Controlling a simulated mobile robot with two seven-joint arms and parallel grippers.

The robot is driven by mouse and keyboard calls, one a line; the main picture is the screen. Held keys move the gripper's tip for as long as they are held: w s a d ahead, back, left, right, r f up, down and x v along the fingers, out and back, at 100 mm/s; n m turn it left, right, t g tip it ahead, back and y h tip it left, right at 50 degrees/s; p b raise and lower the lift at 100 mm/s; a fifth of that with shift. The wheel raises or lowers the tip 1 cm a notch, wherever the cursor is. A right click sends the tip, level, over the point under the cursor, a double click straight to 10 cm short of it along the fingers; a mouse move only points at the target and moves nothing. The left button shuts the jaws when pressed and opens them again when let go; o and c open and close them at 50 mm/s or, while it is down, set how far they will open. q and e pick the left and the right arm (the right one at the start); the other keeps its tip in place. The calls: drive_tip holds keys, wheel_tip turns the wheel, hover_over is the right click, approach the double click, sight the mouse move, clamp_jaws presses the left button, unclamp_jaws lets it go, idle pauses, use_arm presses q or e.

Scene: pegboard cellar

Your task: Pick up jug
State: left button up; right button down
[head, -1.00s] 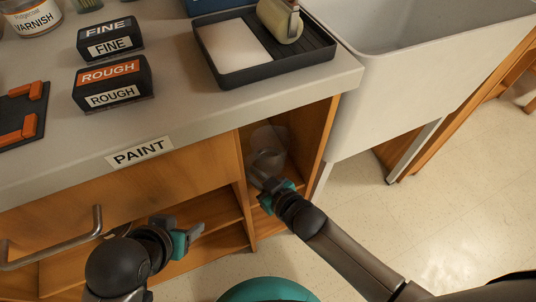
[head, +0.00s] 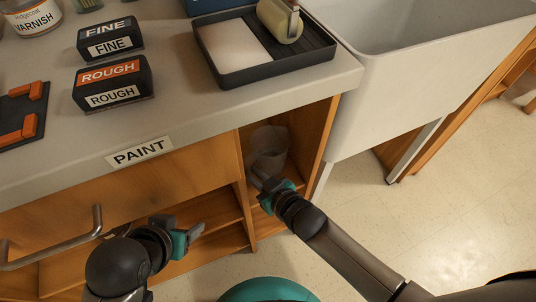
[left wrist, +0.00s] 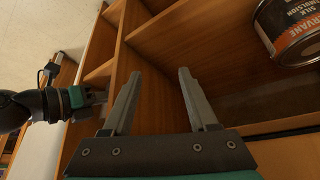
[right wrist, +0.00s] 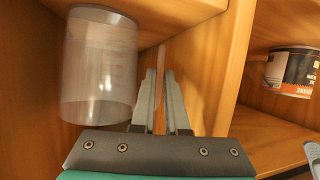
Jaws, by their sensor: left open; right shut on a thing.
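The jug is clear and see-through. In the head view the jug (head: 268,148) is inside the open compartment under the counter, left of the sink. In the right wrist view the jug (right wrist: 98,68) is large, left of the fingers. My right gripper (head: 262,180) reaches into the compartment. In the right wrist view its fingers (right wrist: 160,78) are shut on a thin clear strip, which looks like the jug's handle. I cannot tell whether the jug rests on the compartment floor. My left gripper (head: 194,233) is open and empty in front of the lower shelves; it also shows in the left wrist view (left wrist: 159,75).
Wooden side walls (head: 316,150) stand close around the compartment, with the counter (head: 210,115) above. A paint can (left wrist: 290,32) stands on a shelf in the left wrist view. A metal drawer handle (head: 55,248) is at the left. The floor (head: 400,240) at right is clear.

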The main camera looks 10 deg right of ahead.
sight(248, 163)
use_arm(q)
drive_tip(key=shift+s+a, duration=0.1)
use_arm(e)
drive_tip(key=shift+r, duration=0.15)
idle(0.3)
drive_tip(key=shift+s+r+p, duration=0.15)
drive_tip(key=shift+r+p, duration=0.2)
drive_tip(key=shift+p, duration=0.2)
drive_tip(key=shift+r, duration=0.15)
drive_tip(key=shift+r+p, duration=1.25)
drive_tip(key=shift+r, duration=0.3)
drive_tip(key=shift+r+p, duration=1)
drive_tip(key=shift+r, duration=0.5)
use_arm(q)
drive_tip(key=s+a+f+g+p, duration=0.1)
drive_tip(key=s+a+f+p, duration=0.1)
drive_tip(key=f, duration=0.7)
drive_tip(key=s+a+f+g+y+p, duration=0.1)
drive_tip(key=s+a+f+g+p, duration=0.1)
drive_tip(key=s+f, duration=0.3)
drive_tip(key=shift+s+f+g+p, duration=0.3)
drive_tip(key=shift+f+p, duration=0.15)
drive_tip(key=shift+f, duration=1.85)
use_arm(e)
drive_tip(key=s+d, duration=0.3)
drive_tip(key=s, duration=0.6)
drive_tip(key=s+d, duration=0.3)
drive_tip(key=s, duration=0.6)
drive_tip(key=shift+s+f, duration=0.15)
drive_tip(key=shift+s, duration=0.1)
